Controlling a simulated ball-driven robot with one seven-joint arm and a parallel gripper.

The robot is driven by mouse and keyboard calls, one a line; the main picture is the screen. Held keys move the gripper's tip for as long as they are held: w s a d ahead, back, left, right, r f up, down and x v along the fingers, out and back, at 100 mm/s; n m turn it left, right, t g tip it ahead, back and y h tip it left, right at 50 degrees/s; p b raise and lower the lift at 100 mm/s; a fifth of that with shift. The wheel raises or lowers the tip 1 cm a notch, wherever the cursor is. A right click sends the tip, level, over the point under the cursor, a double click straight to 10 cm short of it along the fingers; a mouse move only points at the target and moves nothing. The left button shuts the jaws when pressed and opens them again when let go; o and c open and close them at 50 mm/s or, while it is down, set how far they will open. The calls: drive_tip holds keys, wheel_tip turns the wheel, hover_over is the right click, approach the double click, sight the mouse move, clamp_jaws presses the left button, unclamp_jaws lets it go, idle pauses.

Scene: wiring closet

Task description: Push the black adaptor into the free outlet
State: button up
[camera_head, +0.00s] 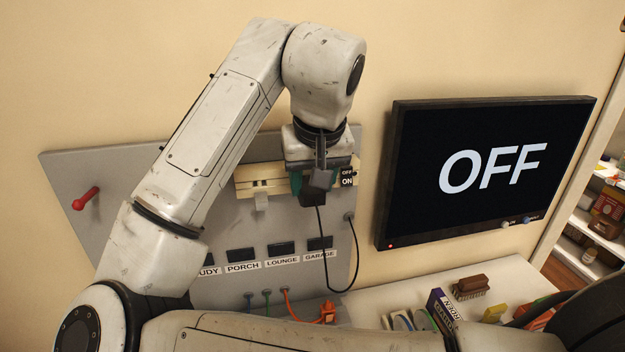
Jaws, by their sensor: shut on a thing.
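My gripper (320,178) is in front of the right part of a beige outlet strip (250,187) on the grey wall panel. It is shut on the black adaptor (311,197), which shows only in part below and beside the fingers. A black cord (325,240) hangs from the adaptor in a loop and runs up to a round fitting (349,217) at the panel's right. The free outlet cannot be made out; my gripper and wrist hide that stretch of the strip. I cannot tell whether the adaptor touches the strip.
An OFF/ON label (347,177) sits right of my gripper. A white plug (261,202) is on the strip to the left. A screen (480,190) reads OFF. Labelled black modules (281,249) and coloured cables are below. A red lever (86,198) is at left.

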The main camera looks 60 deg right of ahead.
drive_tip(key=shift+w+d, duration=0.5)
drive_tip(key=shift+d, duration=0.2)
drive_tip(key=o, duration=1.2)
drive_tip(key=shift+c, duration=0.2)
drive_tip(key=p+v, duration=0.3)
drive_tip(key=shift+v, duration=1)
drive_tip(key=b+v, duration=0.1)
drive_tip(key=v, duration=0.9)
drive_tip(key=shift+r, duration=0.4)
drive_tip(key=shift+a, duration=0.1)
